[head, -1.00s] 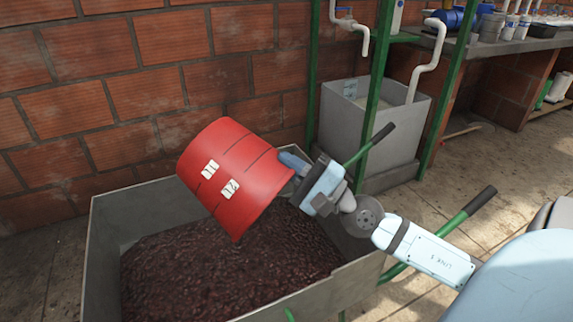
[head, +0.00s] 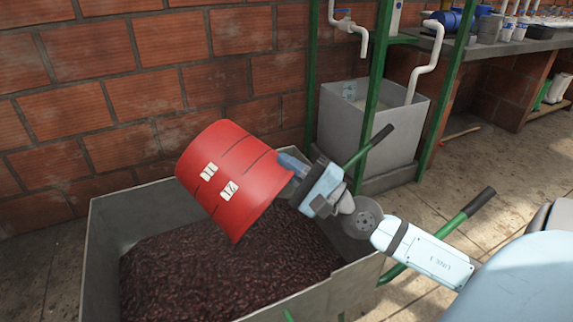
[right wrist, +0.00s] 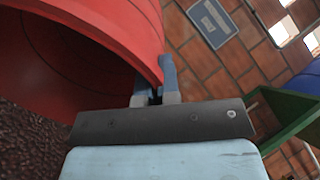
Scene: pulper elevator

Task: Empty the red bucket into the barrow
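The barrow holds a wide bed of dark red-brown cherries or beans (head: 215,268). My right gripper (head: 291,164) is shut on the bucket's wall at the right side. In the right wrist view the fingers (right wrist: 157,85) pinch the bucket's rim (right wrist: 140,45), and the visible inside of the bucket looks bare. Nothing is seen falling. My left gripper is not in view.
A brick wall (head: 120,90) runs close behind the barrow. A grey water tank (head: 372,125) with green posts and white pipes stands behind right. The barrow's green handles (head: 467,213) stick out to the right. Open floor (head: 510,170) lies at right.

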